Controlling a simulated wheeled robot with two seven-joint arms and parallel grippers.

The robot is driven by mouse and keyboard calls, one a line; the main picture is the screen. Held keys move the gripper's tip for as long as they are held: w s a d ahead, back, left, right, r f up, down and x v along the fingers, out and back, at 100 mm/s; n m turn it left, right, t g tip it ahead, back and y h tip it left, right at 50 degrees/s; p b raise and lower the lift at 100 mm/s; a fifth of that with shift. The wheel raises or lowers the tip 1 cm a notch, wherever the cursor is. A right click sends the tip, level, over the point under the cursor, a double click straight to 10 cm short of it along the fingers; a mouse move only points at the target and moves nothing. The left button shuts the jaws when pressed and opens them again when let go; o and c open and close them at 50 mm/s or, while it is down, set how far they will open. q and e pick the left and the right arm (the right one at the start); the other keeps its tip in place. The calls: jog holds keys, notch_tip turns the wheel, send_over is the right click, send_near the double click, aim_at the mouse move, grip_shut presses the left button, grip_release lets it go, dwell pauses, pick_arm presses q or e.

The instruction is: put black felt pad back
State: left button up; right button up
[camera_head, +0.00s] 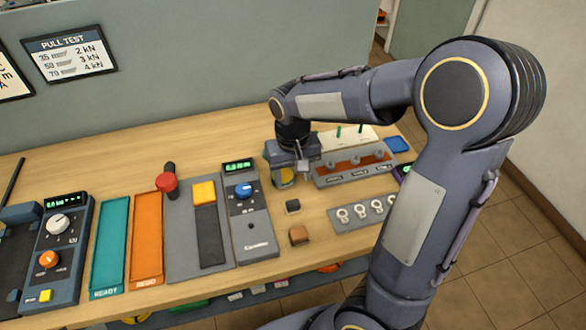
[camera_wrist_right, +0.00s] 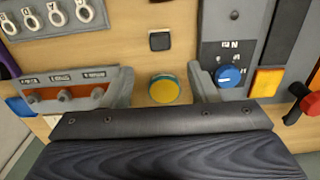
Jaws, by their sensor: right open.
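A small black square pad (camera_head: 292,206), apparently the black felt pad, lies on the wooden bench in front of my right gripper (camera_head: 288,174). It also shows in the right wrist view (camera_wrist_right: 159,41), above the fingers and clear of them. My right gripper is open and points down. Between its fingers (camera_wrist_right: 165,90) in the wrist view is a round tin (camera_wrist_right: 164,89) with a yellow top and green rim. The tin is partly hidden behind the gripper in the head view (camera_head: 286,179). I cannot tell whether the fingers touch it. My left gripper is not in view.
A brown block (camera_head: 299,235) lies near the pad. A grey tester with a blue knob (camera_head: 244,190) stands to the left. A rack with an orange-brown panel (camera_head: 350,163) and a grey plate of rings (camera_head: 362,213) are to the right. Teal (camera_head: 110,244) and orange trays (camera_head: 147,238) lie further left.

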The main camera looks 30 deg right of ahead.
jog(key=s+a+r+t+y, duration=0.2)
jog(key=s+r, duration=0.1)
jog(key=s, duration=0.5)
jog(key=s+a+r+n+t+y, duration=0.1)
jog(key=s+a+r+t, duration=0.1)
jog(key=s, duration=0.7)
jog(key=shift+r+t+y, duration=0.4)
jog(key=shift+r+t, duration=0.2)
jog(key=shift+t, duration=0.2)
